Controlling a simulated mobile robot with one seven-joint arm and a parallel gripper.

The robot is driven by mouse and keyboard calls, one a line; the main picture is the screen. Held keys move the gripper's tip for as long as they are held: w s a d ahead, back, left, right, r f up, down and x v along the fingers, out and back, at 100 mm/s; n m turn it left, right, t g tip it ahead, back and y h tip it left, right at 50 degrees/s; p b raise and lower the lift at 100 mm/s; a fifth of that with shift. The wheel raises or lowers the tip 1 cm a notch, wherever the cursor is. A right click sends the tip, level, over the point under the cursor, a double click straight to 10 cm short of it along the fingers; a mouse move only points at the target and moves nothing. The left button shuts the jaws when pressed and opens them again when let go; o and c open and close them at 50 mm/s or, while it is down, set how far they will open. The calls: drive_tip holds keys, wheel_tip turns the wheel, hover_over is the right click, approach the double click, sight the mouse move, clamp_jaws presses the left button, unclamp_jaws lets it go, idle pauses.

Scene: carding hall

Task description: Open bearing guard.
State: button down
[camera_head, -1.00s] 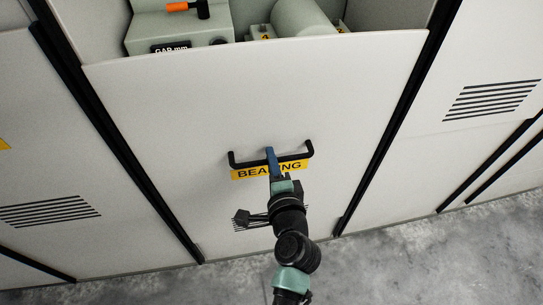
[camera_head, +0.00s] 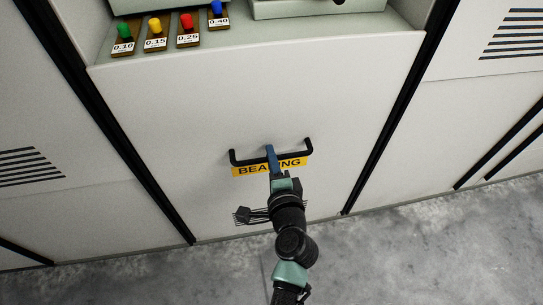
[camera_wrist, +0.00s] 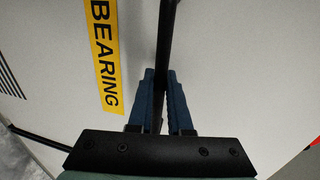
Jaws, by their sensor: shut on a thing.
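The bearing guard (camera_head: 250,105) is a large pale panel with a yellow BEARING label (camera_head: 245,170) and a black bar handle (camera_head: 310,148). My gripper (camera_head: 271,153) is at the middle of the handle, its blue fingers closed around the bar. In the wrist view, the handle (camera_wrist: 167,35) runs between the two blue fingers (camera_wrist: 160,88), and the label (camera_wrist: 103,50) is to the left. Above the guard's top edge, part of the inside shows. How far the guard leans out is hard to tell.
Inside stand green (camera_head: 124,31), yellow (camera_head: 155,25), red (camera_head: 187,21) and blue (camera_head: 216,8) pegs on number-marked blocks, beside a pale green housing (camera_head: 318,8). Fixed vented panels flank the guard on the left (camera_head: 25,165) and right (camera_head: 512,32). Grey floor (camera_head: 400,250) is clear in front.

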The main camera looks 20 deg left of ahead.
drive_tip(key=shift+f, duration=0.3)
drive_tip(key=c, duration=0.8)
unclamp_jaws()
drive_tip(key=shift+r, duration=0.15)
drive_tip(key=shift+c, duration=0.2)
drive_tip(key=p+v, duration=0.2)
drive_tip(key=v, duration=1.1)
